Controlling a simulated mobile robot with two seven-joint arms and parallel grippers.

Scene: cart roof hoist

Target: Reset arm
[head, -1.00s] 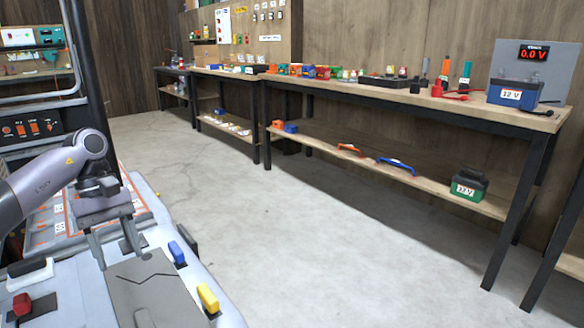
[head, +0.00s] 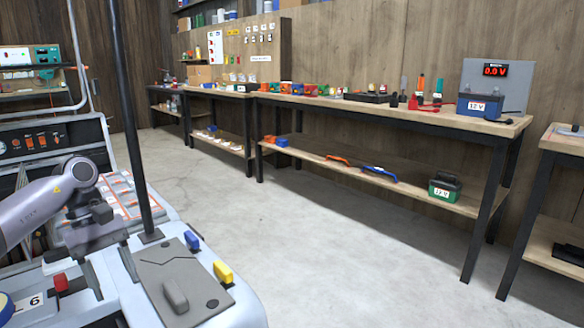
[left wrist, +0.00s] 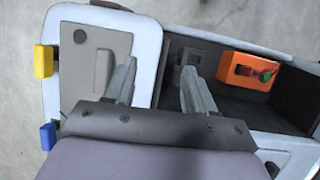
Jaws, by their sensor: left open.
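My left gripper (head: 112,272) is open and empty above the pale cart top (head: 240,312), to the left of the grey lid (head: 150,255) in the head view. In the left wrist view, its two fingers (left wrist: 158,68) stand apart with nothing between them. One finger overlaps the edge of the grey lid (left wrist: 70,85), the other overlaps the open dark compartment beside it. A yellow latch (head: 223,272) and a blue latch (head: 192,240) stand along the lid's outer edge. My right gripper is not in view.
A dark upright post (head: 133,130) rises from the cart near my left arm. A long workbench (head: 400,112) along the wall carries a blue 12 V battery (head: 480,107) and a meter reading 0.0 V. A green battery (head: 444,187) is on its lower shelf. The concrete floor between is clear.

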